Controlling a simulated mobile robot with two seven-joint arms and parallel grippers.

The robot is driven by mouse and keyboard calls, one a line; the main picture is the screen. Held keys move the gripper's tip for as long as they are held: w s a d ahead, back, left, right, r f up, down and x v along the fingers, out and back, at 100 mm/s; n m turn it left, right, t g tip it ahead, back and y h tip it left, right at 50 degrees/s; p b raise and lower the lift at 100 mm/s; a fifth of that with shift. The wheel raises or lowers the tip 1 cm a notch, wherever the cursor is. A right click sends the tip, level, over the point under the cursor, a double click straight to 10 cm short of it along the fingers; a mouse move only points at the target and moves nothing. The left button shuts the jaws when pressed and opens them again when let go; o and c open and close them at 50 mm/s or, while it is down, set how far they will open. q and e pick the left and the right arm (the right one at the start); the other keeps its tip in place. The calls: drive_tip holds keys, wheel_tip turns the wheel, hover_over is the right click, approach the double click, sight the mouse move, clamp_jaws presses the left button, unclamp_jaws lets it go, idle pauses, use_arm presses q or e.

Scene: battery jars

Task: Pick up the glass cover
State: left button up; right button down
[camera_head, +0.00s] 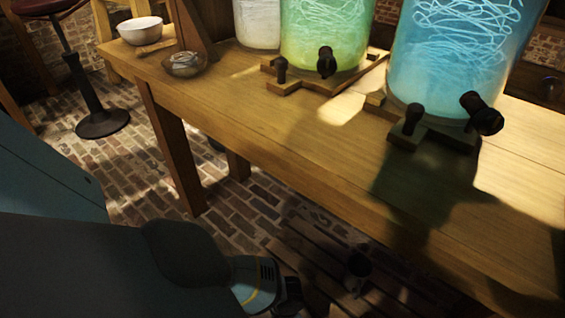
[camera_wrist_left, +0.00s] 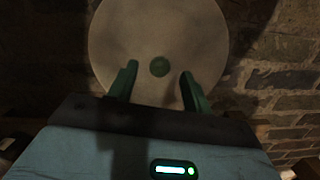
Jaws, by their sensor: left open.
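A round pale disc (camera_wrist_left: 195,35) with a small dark green knob (camera_wrist_left: 159,67) at its middle fills the upper centre of the left wrist view; it looks like the glass cover. My left gripper (camera_wrist_left: 157,70) is open, its two fingers on either side of the knob in that picture. I cannot tell how far the fingers are from it. In the head view my left gripper (camera_head: 289,294) is low at the bottom, beside and below the table, its fingers dark and partly cut off. My right gripper is not in view.
Large jars with taps, clear (camera_head: 257,22), green (camera_head: 322,35) and blue (camera_head: 450,60), stand on the wooden table (camera_head: 300,130). A white bowl (camera_head: 140,30) and a glass dish (camera_head: 185,64) are at its left. Slats (camera_head: 325,245) and a small dark object (camera_head: 357,268) lie below.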

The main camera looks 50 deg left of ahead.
use_arm(q)
wheel_tip(320, 180, down, 2)
drive_tip(key=shift+s+f+b, duration=0.1)
drive_tip(key=shift+b, duration=0.4)
drive_tip(key=shift+c, duration=0.2)
clamp_jaws()
